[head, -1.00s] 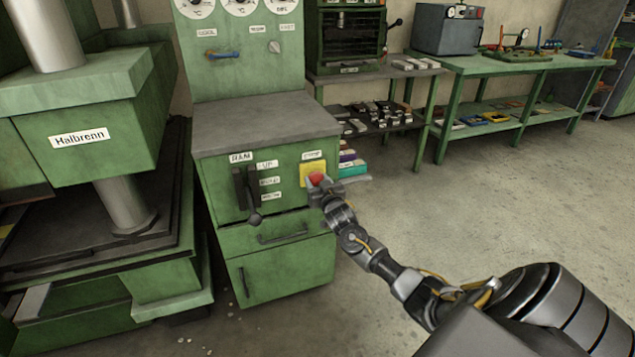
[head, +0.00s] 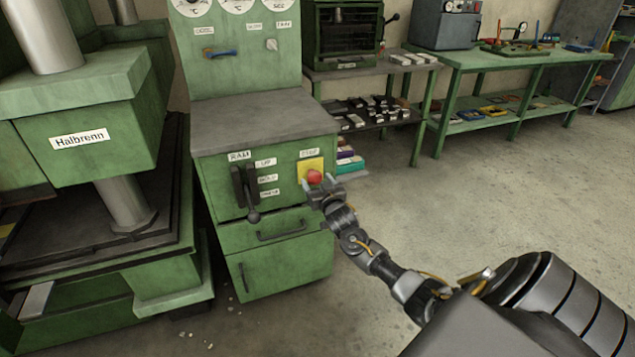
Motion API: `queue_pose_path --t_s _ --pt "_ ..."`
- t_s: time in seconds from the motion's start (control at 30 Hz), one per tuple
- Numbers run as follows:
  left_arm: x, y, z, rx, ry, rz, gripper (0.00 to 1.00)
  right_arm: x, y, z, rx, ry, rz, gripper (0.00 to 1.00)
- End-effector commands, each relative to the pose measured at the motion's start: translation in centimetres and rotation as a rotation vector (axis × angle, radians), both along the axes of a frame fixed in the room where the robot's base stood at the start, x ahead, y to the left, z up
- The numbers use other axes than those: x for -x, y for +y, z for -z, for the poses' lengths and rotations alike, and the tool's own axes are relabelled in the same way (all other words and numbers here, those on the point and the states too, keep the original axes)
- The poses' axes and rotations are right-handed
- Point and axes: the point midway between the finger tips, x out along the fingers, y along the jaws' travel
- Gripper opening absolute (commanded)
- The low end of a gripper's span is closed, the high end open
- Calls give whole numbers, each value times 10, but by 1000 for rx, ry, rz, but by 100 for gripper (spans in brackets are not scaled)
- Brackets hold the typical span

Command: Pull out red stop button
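The red stop button (head: 314,177) sits on a yellow plate (head: 308,164) at the upper right of the green control cabinet's front (head: 215,180), under a small label. My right gripper (head: 319,185) is at the button, coming from the lower right. Its fingers look spread, one to the left of and below the button and one to the right. The red cap shows between them. I cannot tell whether either finger touches it. My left gripper is not in view.
A black RAM lever (head: 250,195) and drawer handle (head: 281,230) are on the same cabinet front. A green press (head: 85,135) stands at left. A green workbench (head: 520,58) is at back right. The floor at right is clear.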

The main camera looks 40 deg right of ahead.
Motion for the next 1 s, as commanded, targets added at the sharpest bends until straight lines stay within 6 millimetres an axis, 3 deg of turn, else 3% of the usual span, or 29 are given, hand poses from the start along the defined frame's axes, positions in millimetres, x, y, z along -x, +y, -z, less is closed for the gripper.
queue_pose_path --t_s 0.33,0.73,1.0 --pt "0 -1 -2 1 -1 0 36 8 2 -1 -1 -1 0 68" --pt "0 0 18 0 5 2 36 78 27 0 -2 2 0 68" --pt "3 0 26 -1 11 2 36 101 34 0 0 0 1 68"
